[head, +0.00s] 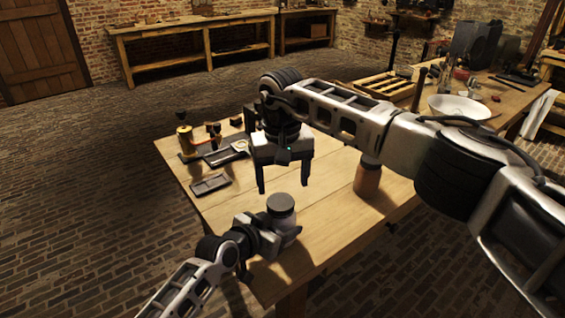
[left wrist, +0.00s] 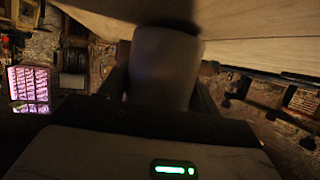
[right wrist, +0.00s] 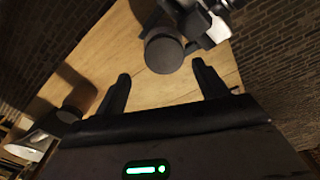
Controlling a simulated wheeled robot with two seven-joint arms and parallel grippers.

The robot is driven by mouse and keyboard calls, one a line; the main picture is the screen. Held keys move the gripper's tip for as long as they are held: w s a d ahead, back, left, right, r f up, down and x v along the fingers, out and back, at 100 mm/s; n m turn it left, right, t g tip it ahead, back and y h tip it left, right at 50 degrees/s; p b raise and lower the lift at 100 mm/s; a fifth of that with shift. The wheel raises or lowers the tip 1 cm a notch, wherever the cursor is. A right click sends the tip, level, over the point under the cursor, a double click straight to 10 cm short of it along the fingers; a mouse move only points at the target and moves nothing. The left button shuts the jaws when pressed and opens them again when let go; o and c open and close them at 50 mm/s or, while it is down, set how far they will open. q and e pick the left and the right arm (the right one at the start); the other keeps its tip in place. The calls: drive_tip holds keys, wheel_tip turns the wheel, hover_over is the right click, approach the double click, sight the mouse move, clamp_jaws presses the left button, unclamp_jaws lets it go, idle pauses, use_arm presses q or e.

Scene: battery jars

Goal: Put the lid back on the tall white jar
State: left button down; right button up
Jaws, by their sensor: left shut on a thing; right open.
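The pale jar (head: 288,221) stands upright at the near edge of the table, with a flat grey disc (head: 280,202) on top that looks like its lid. My left gripper (head: 273,238) is shut on the jar's side. In the left wrist view the pale jar body (left wrist: 162,70) fills the space between the fingers; its top is not clear there. My right gripper (head: 284,190) is open and empty, above and behind the jar, fingers pointing down. In the right wrist view the grey disc (right wrist: 163,52) lies just beyond the open fingertips, apart from them.
A brown jar with a dark lid (head: 367,178) stands to the right on the table (head: 325,225). A brass cylinder (head: 186,142), dark trays (head: 211,184) and small parts lie at the back left. The tabletop between the jars is clear.

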sight(283, 201)
use_arm(q)
drive_tip(key=shift+r, duration=0.1)
use_arm(e)
drive_tip(key=shift+f, duration=1.5)
drive_tip(key=shift+w, duration=0.1)
clamp_jaws()
drive_tip(key=c, duration=1.1)
unclamp_jaws()
drive_tip(key=shift+r, duration=0.15)
drive_tip(key=r, duration=1.1)
drive_tip(key=shift+s+r, duration=0.25)
drive_tip(key=shift+r, duration=0.15)
use_arm(q)
drive_tip(key=shift+c, duration=1.3)
unclamp_jaws()
